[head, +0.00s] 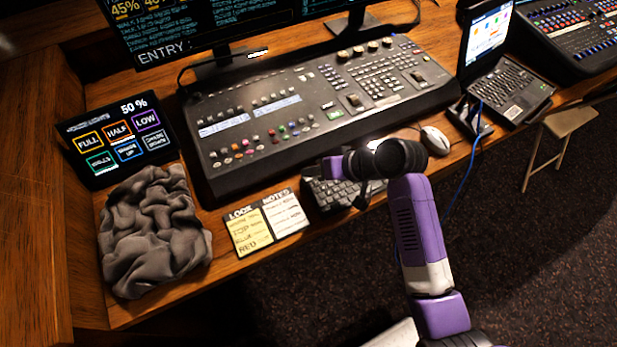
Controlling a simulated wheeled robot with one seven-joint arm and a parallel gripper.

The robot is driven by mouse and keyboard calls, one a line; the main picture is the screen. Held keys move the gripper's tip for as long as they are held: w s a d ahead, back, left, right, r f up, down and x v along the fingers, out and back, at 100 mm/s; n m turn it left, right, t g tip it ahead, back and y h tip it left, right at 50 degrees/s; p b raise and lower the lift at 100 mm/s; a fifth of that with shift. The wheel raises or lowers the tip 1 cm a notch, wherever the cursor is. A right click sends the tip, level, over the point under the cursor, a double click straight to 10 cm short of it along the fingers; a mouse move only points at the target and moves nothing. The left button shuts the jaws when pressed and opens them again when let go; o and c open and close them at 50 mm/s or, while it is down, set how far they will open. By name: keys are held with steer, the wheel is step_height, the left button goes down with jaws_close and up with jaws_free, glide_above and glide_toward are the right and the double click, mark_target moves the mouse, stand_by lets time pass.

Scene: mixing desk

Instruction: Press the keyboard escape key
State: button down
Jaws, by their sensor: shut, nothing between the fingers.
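A small dark keyboard (326,194) lies at the front edge of the wooden desk, below the mixing console. My purple and black arm covers its right and upper parts. Single keys are too small to read, so I cannot pick out the escape key. My gripper (361,199) is a small dark shape under the wrist, over the right part of the visible keyboard. It is shut and empty. I cannot tell whether its tips touch the keys.
A large console (240,165) stands behind the keyboard. Note cards (248,231) and a crumpled grey cloth (152,232) lie to the left, near a dark touch panel (118,138). A mouse (435,140) and a laptop (511,90) are to the right. A stool (567,122) stands beyond the desk edge.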

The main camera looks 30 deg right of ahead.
steer(key=shift+f, duration=0.35)
steer(key=shift+f, duration=0.3)
stand_by(0.5)
steer(key=shift+r, duration=0.1)
steer(key=shift+r+p, duration=0.65)
steer(key=shift+p, duration=0.1)
step_height(320, 180, up, 5)
steer(key=p, duration=0.4)
steer(key=shift+p, duration=0.4)
stand_by(0.6)
